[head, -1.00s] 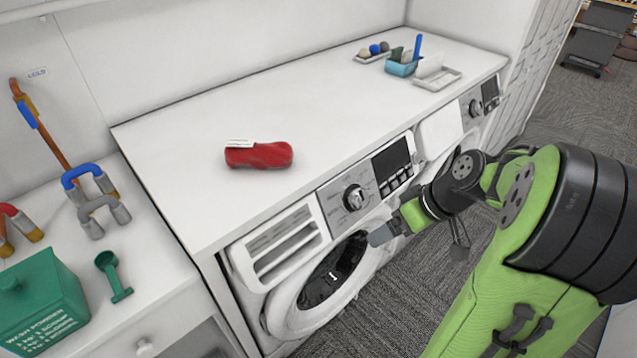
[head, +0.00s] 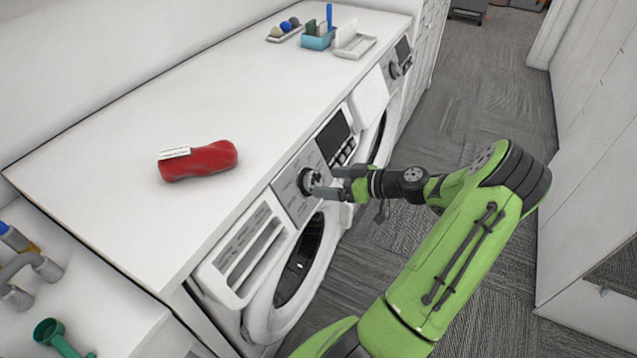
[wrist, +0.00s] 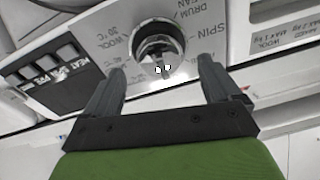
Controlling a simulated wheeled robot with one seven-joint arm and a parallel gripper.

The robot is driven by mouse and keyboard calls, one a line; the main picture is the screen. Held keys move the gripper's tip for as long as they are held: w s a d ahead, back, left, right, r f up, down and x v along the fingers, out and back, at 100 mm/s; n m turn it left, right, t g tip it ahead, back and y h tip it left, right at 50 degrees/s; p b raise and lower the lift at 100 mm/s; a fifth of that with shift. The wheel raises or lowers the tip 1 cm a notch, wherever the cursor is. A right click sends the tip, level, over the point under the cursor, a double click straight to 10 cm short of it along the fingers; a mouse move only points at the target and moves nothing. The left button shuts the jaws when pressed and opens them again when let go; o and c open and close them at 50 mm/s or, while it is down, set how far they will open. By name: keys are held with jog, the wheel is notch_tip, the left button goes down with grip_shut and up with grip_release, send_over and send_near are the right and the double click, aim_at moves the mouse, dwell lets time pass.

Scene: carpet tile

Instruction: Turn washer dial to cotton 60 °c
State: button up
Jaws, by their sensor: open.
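The washer dial (head: 308,180) is a round silver knob on the control panel of the nearer washer (head: 262,318). In the wrist view the dial (wrist: 158,44) sits just beyond my fingertips, roughly midway between them, with printed labels around it such as wool, spin and drum. My gripper (head: 326,181) is open and empty, its fingers pointing at the dial from the front. In the wrist view my gripper (wrist: 160,82) shows its two dark fingers spread on either side below the dial. I cannot tell whether a finger touches it. The dial's setting is not readable.
A red bottle-shaped object (head: 203,160) lies on the white counter (head: 110,150). The detergent drawer (head: 243,250) is left of the dial; a display and buttons (head: 336,138) are right. A second washer (head: 400,68) stands farther back. Carpeted floor (head: 480,110) is clear to the right.

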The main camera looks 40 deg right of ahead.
aim_at(319, 182)
jog(key=x, duration=0.4)
jog(key=shift+w, duration=0.1)
jog(key=c, duration=1.1)
jog(key=shift+o, duration=0.2)
jog(key=m+p, duration=0.1)
jog(key=m, duration=0.3)
jog(key=shift+m, duration=0.4)
jog(key=m+p, duration=0.1)
jog(key=m, duration=0.3)
jog(key=shift+h, duration=0.4)
jog(key=shift+m, duration=0.4)
